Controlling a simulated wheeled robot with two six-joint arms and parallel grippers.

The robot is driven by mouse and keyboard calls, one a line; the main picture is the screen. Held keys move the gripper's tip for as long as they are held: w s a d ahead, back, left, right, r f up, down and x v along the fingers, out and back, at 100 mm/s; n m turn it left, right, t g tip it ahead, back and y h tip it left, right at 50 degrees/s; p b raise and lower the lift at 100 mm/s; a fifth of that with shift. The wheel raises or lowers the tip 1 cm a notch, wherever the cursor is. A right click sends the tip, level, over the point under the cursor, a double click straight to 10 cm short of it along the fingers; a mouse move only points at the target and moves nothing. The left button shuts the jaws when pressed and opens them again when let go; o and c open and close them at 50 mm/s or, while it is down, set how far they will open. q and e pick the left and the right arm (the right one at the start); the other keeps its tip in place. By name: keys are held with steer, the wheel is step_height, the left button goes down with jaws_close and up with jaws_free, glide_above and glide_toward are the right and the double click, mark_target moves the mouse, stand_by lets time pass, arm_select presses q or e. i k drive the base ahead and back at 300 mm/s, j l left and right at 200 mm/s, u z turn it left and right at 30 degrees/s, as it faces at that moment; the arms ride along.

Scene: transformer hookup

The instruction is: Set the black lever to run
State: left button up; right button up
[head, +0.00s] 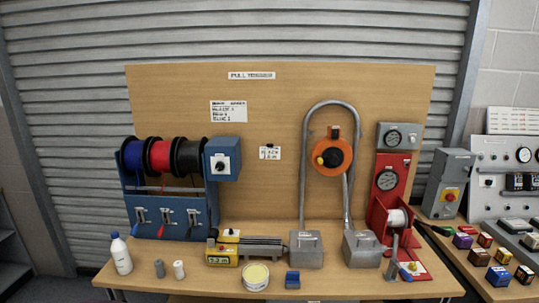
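No gripper of mine shows in the head view. I cannot tell for certain which part is the black lever. One candidate is the small black handle (220,166) on the white plate of a blue box, right of the wire reels. Another dark part is the black knob (331,155) on the orange disc (325,169) hung on the bent grey pipe. Any run marking is too small to read, so the lever's setting cannot be told.
A wooden bench (180,283) carries a blue rack (170,193) of reels, a white bottle (121,255), a yellow device (222,254), a round tin (255,277), grey boxes (306,252) and a red winch stand (387,187). A second bench (465,262) with coloured blocks stands right.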

mark_target(188, 236)
steer(key=i+j+u, duration=0.15)
steer(key=u, duration=0.2)
steer(key=i+u, duration=0.3)
steer(key=i+j+u, duration=0.1)
steer(key=u, duration=0.25)
steer(key=i, duration=0.1)
